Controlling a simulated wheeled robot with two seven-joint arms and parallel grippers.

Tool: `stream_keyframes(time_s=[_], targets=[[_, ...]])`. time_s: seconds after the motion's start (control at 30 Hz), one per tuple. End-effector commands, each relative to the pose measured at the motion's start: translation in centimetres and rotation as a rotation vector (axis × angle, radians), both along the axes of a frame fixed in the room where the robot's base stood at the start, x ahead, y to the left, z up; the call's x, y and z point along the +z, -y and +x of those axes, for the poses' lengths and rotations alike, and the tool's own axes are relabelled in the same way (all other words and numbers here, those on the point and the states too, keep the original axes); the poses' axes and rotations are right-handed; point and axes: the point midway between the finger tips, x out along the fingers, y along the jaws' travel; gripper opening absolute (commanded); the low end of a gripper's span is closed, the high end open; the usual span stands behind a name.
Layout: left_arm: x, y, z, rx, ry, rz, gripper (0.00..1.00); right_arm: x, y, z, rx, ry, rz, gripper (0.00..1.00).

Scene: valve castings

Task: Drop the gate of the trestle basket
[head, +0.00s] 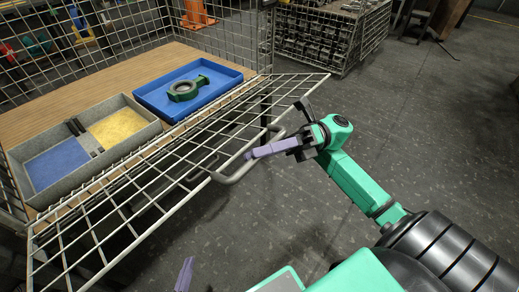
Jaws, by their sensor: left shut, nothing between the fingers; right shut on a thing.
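The gate (189,194) of the trestle basket is a wire mesh panel along the front side of the basket. It is tipped outward from the basket, and its outer rail stands out over the floor. A grey bar handle (222,180) is on that outer rail. My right gripper (253,154), with lavender fingers, is shut on the handle. The fingers cover part of the bar. My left gripper (185,275) shows only as a lavender fingertip at the bottom edge, below the gate and apart from it. It is shut and empty.
Another wire basket (318,42) of parts stands behind. The floor (440,145) at right is clear.

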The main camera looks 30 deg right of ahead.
Motion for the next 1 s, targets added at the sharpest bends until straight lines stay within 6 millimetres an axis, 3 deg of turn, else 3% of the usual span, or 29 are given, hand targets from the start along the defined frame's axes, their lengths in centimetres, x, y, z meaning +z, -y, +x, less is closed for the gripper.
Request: stream_keyframes(time_s=[0.47, 0.5, 0.57, 1.0], targets=[[-0.2, 0.01, 0.02, 0.004, 0.006, -0.004, 0.0, -0.17, 0.08, -0.04, -0.002, 0.008, 0.003, 0.0], [-0.2, 0.01, 0.02, 0.003, 0.005, -0.004, 0.0, -0.17, 0.08, -0.04, -0.002, 0.007, 0.003, 0.27], [-0.2, 0.02, 0.01, 0.003, 0.005, -0.004, 0.0, -0.18, 0.07, -0.03, -0.002, 0.008, 0.003, 0.5], [-0.17, 0.01, 0.01, 0.003, 0.004, -0.002, 0.0, -0.43, 0.94, 0.06, -0.002, 0.006, 0.001, 0.5]])
